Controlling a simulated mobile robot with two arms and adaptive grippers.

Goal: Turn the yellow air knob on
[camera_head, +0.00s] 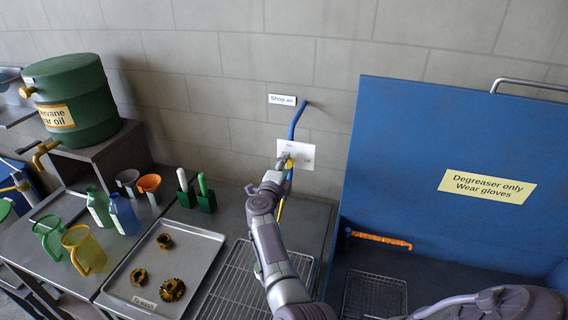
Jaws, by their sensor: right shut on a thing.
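The yellow air knob (289,164) sits on the blue shop air pipe (297,122) on the wall, in front of a white card with small lettering. My right gripper (285,161) is at the knob and shut on it. The gripper and arm hide part of the knob and the pipe below. A "Shop air" sign (282,100) is on the wall above. My left gripper is not in view.
A blue degreaser tank lid (420,150) stands upright at right. A tray (196,247) with several gears, jugs, funnels and brushes are on the bench at left. A green oil drum (82,100) stands on a grey box. A wire rack (236,285) lies below my arm.

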